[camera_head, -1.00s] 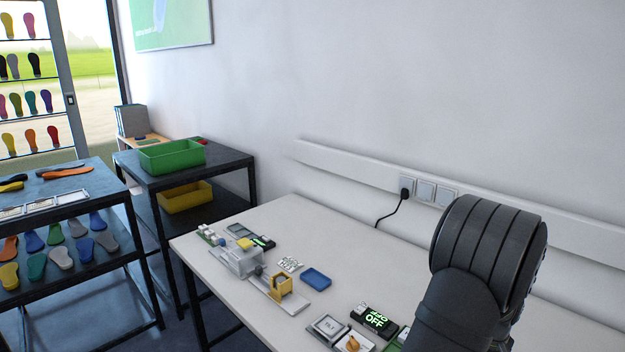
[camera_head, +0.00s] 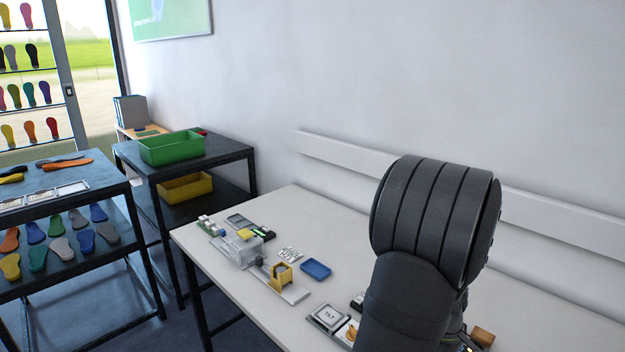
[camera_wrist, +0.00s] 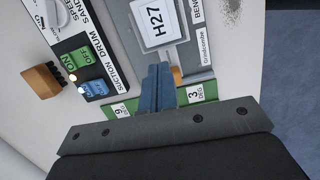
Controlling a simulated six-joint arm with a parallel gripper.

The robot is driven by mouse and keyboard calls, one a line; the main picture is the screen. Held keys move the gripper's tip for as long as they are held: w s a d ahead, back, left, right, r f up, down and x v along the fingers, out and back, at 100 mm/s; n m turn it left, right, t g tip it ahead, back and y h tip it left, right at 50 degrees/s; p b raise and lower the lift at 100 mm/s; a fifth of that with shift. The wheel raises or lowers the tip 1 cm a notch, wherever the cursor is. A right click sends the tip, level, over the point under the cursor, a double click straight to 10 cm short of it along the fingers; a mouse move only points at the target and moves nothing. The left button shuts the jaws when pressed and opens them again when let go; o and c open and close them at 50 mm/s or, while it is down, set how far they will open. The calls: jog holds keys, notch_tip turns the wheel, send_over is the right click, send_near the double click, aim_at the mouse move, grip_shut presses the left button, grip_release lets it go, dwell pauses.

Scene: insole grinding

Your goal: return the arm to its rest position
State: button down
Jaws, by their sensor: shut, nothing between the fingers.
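My gripper (camera_wrist: 160,72) shows in the wrist view as two blue fingers pressed together, with nothing between them. Green plates marked "3 DEG" (camera_wrist: 197,93) and "9" (camera_wrist: 120,110) lie either side of the fingers. In the head view my dark arm stands over the right part of the white table (camera_head: 330,225), and the gripper itself is hidden behind and below it.
A switch panel marked "SUCTION DRUM" (camera_wrist: 88,68) and a wooden block (camera_wrist: 41,81) sit left of the fingers. In the head view, a small machine (camera_head: 238,249), a blue tray (camera_head: 316,269) and a "TILT" box (camera_head: 328,317) stand on the table. Dark shelves with a green bin (camera_head: 172,149) stand left.

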jog(key=shift+s+a+f+n, duration=0.3)
jog(key=shift+a+f, duration=0.2)
jog(key=shift+f, duration=0.65)
jog(key=c, duration=0.9)
grip_release()
jog(key=shift+w+d+r, duration=0.1)
jog(key=o, duration=0.8)
jog(key=shift+w+d+r+m, duration=0.3)
jog(key=shift+r+m, duration=0.2)
jog(key=shift+m, duration=0.1)
jog(key=shift+w+d+r+m, duration=0.25)
jog(key=shift+r+m, duration=0.2)
jog(key=shift+m, duration=0.15)
jog(key=shift+c, duration=0.2)
jog(key=shift+o, duration=0.7)
jog(key=r+m, duration=0.1)
jog(key=w+d+r+m+t, duration=0.1)
jog(key=m, duration=0.1)
jog(key=w+r+m, duration=0.1)
jog(key=r, duration=0.1)
jog(key=shift+d+m, duration=0.25)
jog(key=shift+m, duration=0.15)
jog(key=w+d+r+m+t, duration=0.2)
jog(key=w+d+r+m, duration=0.1)
jog(key=r+m, duration=0.75)
notch_tip(320, 180, down, 10)
jog(key=w+d, duration=0.1)
jog(key=w, duration=0.1)
jog(key=shift+d+f, duration=0.15)
jog(key=shift+d, duration=0.05)
